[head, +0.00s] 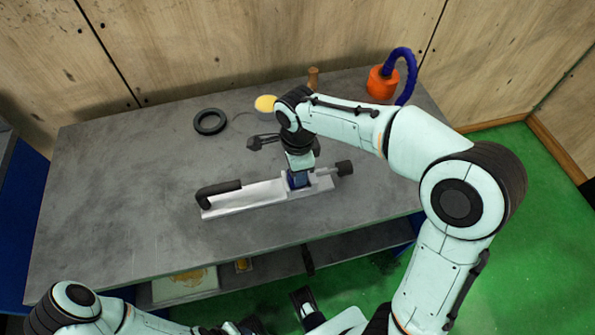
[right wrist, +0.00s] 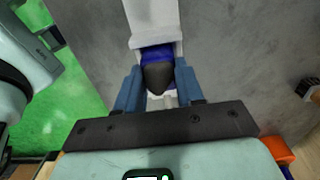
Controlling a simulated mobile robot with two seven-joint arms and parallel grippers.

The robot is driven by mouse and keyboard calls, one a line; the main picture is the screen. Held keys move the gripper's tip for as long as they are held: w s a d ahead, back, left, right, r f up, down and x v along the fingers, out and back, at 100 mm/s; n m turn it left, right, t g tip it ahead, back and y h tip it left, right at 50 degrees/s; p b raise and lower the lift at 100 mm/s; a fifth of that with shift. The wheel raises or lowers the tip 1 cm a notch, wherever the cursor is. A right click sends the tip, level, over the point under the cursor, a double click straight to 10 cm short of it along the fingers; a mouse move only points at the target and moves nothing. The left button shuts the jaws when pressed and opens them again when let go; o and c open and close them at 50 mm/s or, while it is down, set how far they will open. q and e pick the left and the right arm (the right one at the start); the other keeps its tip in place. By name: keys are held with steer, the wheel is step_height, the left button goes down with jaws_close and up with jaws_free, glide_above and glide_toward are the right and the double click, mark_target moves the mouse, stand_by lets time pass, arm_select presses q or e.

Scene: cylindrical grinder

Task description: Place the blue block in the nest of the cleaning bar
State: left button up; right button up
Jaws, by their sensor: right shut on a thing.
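The cleaning bar (head: 245,197) is a long pale bar with a black handle at its left end and a dark knob at its right end. It lies on the grey table and also shows in the right wrist view (right wrist: 152,14). My right gripper (head: 300,178) points down at the nest area right of the bar's middle. In the right wrist view its two blue-grey fingers (right wrist: 158,92) are shut on the blue block (right wrist: 157,54), with a dark grey part between them. The block's seating is hidden. My left gripper (head: 247,326) is low at the bottom edge, its fingers unclear.
On the grey table (head: 120,200), a black ring (head: 210,121), a yellow disc (head: 265,103), a wooden-handled tool (head: 313,78) and an orange pot with a blue hose (head: 381,83) stand toward the back. The table's left side is clear. A shelf lies below the front edge.

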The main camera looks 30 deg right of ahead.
steer(key=shift+f, duration=0.55)
steer(key=o, duration=1)
steer(key=shift+f, duration=0.15)
steer(key=shift+o, duration=0.2)
step_height(320, 180, up, 12)
steer(key=p, duration=0.2)
steer(key=shift+r, duration=0.2)
